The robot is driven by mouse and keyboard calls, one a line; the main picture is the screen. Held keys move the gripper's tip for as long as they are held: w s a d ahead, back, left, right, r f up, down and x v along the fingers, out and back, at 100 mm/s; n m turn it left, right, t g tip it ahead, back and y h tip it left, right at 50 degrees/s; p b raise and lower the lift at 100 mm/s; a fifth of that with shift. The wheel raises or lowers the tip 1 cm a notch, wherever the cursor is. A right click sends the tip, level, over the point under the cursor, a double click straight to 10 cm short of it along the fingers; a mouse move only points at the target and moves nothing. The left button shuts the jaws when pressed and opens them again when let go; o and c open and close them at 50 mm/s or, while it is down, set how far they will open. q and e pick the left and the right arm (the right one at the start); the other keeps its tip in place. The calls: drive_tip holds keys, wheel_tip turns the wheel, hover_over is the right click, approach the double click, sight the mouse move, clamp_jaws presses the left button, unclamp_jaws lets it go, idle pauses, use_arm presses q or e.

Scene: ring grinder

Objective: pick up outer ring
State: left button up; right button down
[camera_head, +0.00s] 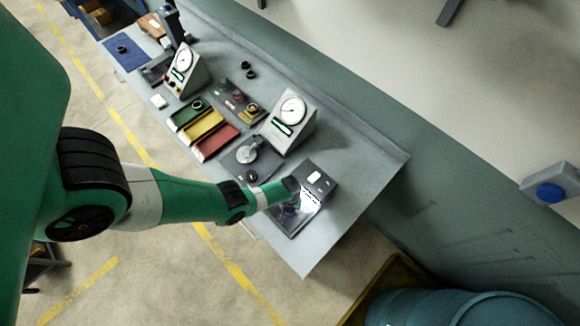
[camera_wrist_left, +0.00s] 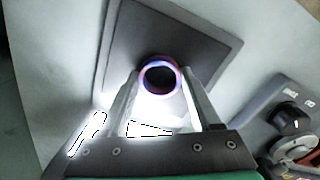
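The outer ring (camera_wrist_left: 159,63) is a shiny metal ring with a dark hole, over a dark square plate in the left wrist view. My left gripper (camera_wrist_left: 160,75) has one finger on each side of it. The fingertips are at the ring's edges, and I cannot tell whether they press on it. In the head view my left gripper (camera_head: 290,206) reaches down over the plate at the bench's near right end, and the arm hides the ring there. My right gripper is in neither view.
A dark device with a lit top (camera_head: 314,178) stands right beside the left gripper. A dial gauge stand (camera_head: 298,132) and a red bin (camera_head: 214,142) are farther along the bench. The bench corner (camera_head: 310,262) nearby is bare.

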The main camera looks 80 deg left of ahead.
use_arm(q)
clamp_jaws()
drive_tip(key=shift+r, duration=0.15)
